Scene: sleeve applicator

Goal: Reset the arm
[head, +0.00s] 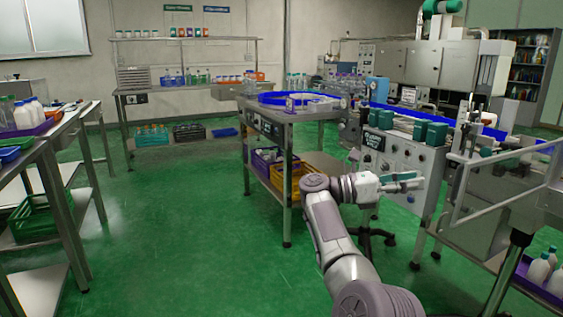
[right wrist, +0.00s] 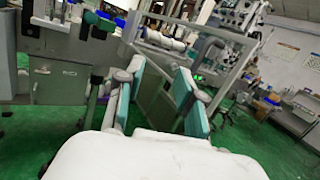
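My right arm (head: 345,240) reaches up from the bottom of the head view and bends to the right at its elbow. My right gripper (head: 412,182) is held out in the air in front of the grey control cabinet. In the right wrist view its teal-padded fingers (right wrist: 160,95) stand apart with nothing between them, so it is open and empty. My left arm and left gripper do not show in either view.
A grey machine with a control panel (head: 400,160) and a metal guard frame (head: 500,190) stand close to my right gripper. A steel table (head: 290,113) with a blue ring stands ahead. Shelved benches (head: 60,130) line the left. Green floor (head: 190,220) is clear at centre-left.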

